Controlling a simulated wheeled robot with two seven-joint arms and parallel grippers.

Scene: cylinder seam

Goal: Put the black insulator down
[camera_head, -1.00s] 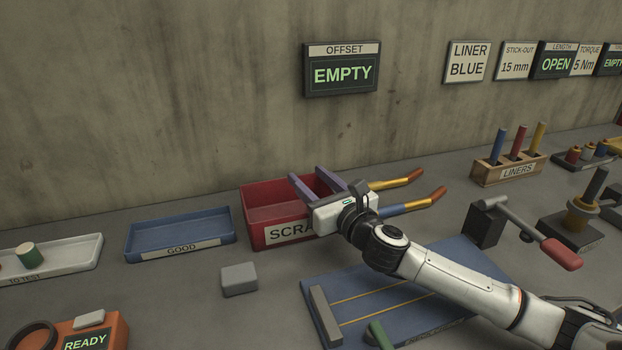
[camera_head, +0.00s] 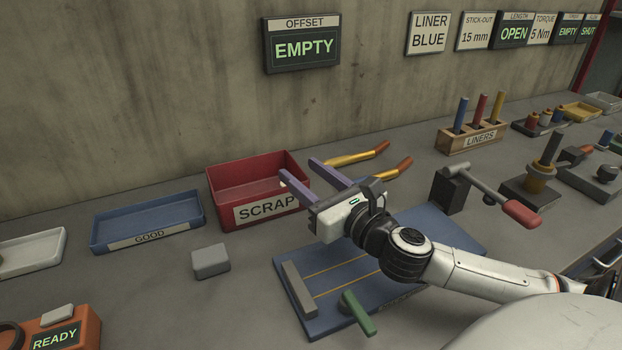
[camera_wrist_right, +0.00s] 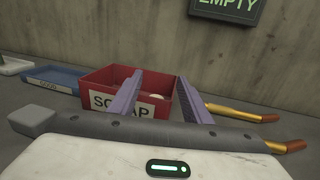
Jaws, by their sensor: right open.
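No black insulator can be made out for certain in either view. My right gripper (camera_head: 298,167) is open, with its two purple fingers apart and nothing between them. Its fingers reach toward the right end of the red SCRAP bin (camera_head: 226,205). In the right wrist view the gripper (camera_wrist_right: 160,76) also shows empty, with the SCRAP bin (camera_wrist_right: 92,84) behind and left of the fingers. A small pale item (camera_wrist_right: 128,98) shows inside the bin, partly hidden; I cannot tell what it is. My left gripper is not in view.
A blue GOOD tray (camera_head: 100,235) and a grey block (camera_head: 211,261) stand left of the bin. A blue board (camera_head: 290,317) with a green handle lies below my right arm.

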